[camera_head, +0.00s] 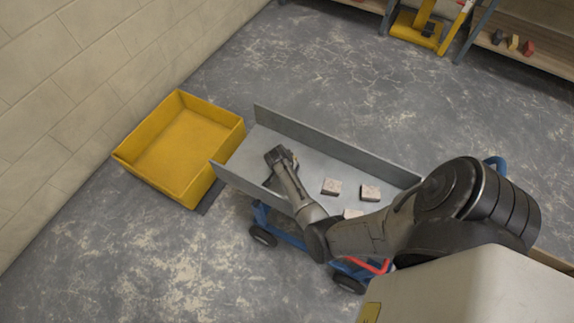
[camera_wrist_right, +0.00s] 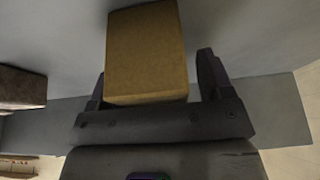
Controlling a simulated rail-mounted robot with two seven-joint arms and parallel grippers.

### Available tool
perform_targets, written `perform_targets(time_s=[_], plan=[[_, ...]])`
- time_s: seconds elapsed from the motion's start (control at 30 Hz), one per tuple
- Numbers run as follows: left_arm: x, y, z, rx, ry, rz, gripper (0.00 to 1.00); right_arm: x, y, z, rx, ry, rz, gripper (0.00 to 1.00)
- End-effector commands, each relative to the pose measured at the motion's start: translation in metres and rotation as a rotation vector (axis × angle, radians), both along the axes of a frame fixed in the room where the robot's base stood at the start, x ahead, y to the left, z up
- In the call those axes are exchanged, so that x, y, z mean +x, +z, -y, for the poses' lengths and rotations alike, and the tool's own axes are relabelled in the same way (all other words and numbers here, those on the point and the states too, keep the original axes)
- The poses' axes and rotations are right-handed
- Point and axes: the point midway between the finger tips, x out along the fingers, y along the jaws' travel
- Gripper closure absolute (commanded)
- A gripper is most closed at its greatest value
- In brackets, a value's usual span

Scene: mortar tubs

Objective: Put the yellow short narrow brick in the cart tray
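The yellow brick (camera_wrist_right: 146,52) shows in the right wrist view between the fingers of my right gripper (camera_wrist_right: 155,85). A gap shows between the brick and the right-hand finger, so the gripper looks open around it. In the head view my right gripper (camera_head: 277,156) is low over the left part of the grey cart tray (camera_head: 330,150); the yellow brick is hidden there. Grey tray surface shows behind the brick in the wrist view. I cannot tell whether the brick rests on it. My left gripper is not in view.
Several pale-topped brown bricks (camera_head: 331,186) lie in the tray right of my gripper; a dark brown block (camera_wrist_right: 20,88) shows in the wrist view. A yellow tub (camera_head: 183,150) stands left of the cart. Shelves with small blocks (camera_head: 513,42) are at the back right.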

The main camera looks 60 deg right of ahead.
Motion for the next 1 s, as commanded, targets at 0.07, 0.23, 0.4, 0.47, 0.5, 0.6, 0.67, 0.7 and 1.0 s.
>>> perform_targets(time_s=[0.07,0.23,0.4,0.47,0.5,0.6,0.67,0.7,1.0], plan=[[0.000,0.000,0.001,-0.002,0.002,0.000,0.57,0.000,0.000,0.000,0.000,0.000,0.000,0.24],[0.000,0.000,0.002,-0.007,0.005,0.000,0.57,-0.001,-0.001,-0.001,0.002,0.000,-0.002,0.24],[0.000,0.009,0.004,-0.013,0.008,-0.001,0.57,0.000,0.012,-0.001,0.001,0.000,0.000,0.24],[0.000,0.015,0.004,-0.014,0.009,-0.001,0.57,0.000,0.022,0.000,0.000,-0.001,0.000,0.24],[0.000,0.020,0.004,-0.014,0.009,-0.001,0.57,0.000,0.030,0.000,0.000,-0.002,0.001,0.24],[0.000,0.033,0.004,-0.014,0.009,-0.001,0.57,-0.002,0.051,0.000,0.000,-0.001,0.000,0.24],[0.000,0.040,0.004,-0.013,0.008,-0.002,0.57,-0.018,0.055,0.002,0.000,-0.002,-0.002,0.24],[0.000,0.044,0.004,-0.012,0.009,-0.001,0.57,-0.026,0.060,0.004,-0.001,-0.002,-0.002,0.24],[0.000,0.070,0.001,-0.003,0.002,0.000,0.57,-0.079,0.091,0.013,0.000,-0.002,-0.001,0.24]])
